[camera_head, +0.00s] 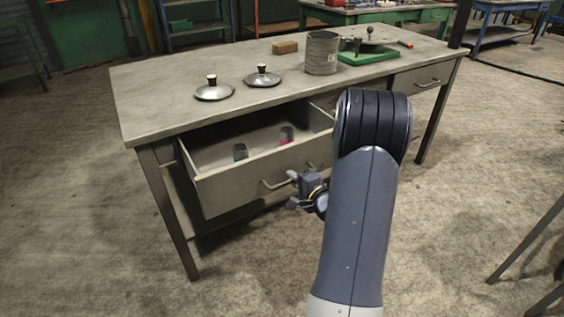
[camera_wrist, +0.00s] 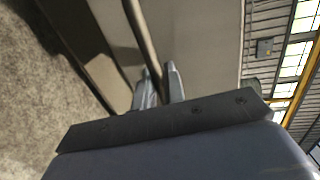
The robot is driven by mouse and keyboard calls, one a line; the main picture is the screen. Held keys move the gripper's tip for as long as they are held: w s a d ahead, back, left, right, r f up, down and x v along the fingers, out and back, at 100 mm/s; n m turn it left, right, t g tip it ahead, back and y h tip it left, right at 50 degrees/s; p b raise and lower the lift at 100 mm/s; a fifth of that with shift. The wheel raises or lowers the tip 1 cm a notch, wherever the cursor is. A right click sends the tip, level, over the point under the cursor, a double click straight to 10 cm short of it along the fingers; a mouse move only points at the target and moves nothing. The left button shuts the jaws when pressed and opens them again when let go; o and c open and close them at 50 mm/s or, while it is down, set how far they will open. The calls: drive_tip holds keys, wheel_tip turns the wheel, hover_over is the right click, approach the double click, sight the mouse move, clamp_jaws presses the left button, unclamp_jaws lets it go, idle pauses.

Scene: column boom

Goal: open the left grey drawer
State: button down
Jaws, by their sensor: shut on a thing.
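The left grey drawer (camera_head: 250,180) stands pulled out from under the grey workbench (camera_head: 170,112), with its inside in view. My arm hides part of the bench front.
Two pot lids (camera_head: 213,91) (camera_head: 262,77), a brown block (camera_head: 285,47), a ribbed can (camera_head: 322,53) and a green-based scale (camera_head: 369,55) are on the benchtop. A second drawer (camera_head: 422,78) is at the right. The floor in front is clear.

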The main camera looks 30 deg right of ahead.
drive_tip(key=shift+s+d+p, duration=0.15)
drive_tip(key=shift+s+p, duration=0.3)
drive_tip(key=shift+s, duration=2.5)
drive_tip(key=c, duration=1.6)
unclamp_jaws()
drive_tip(key=shift+c, duration=0.2)
drive_tip(key=s+r+p, duration=0.1)
drive_tip(key=s+r, duration=0.1)
drive_tip(key=s, duration=0.8)
drive_tip(key=shift+s+d+p, duration=0.15)
drive_tip(key=shift+s+p, duration=0.15)
drive_tip(key=shift+p, duration=0.05)
drive_tip(key=shift+w, duration=0.1)
drive_tip(key=w+f+b, duration=0.1)
drive_tip(key=w+f, duration=0.1)
drive_tip(key=w, duration=0.8)
drive_tip(key=shift+w+b, duration=0.4)
